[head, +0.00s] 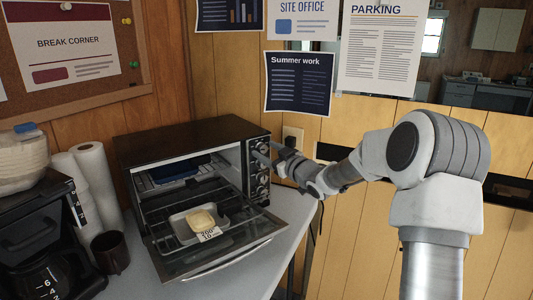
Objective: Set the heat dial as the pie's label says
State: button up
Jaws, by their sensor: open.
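The toaster oven (190,136) stands on the counter with its glass door (220,254) folded down open. The pie (201,220), pale and golden, sits on a metal tray (180,229) at the oven's front. A white label (209,234) with dark print is at the pie's front edge; its text is too small to read surely. The oven's control panel (251,189) has several round knobs in a column on its right side. My gripper (273,157) is open at the upper part of this panel. It partly hides the knobs, and I cannot tell whether it touches one.
A coffee maker (36,225), a dark mug (110,252) and paper rolls (95,170) stand left of the oven. A wall socket (293,139) is behind my gripper. Bare counter (292,205) lies right of the oven. The open door juts forward.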

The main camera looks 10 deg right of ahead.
jog(key=shift+w+a, duration=0.1)
jog(key=shift+w, duration=0.1)
grip_shut()
dwell(0.3)
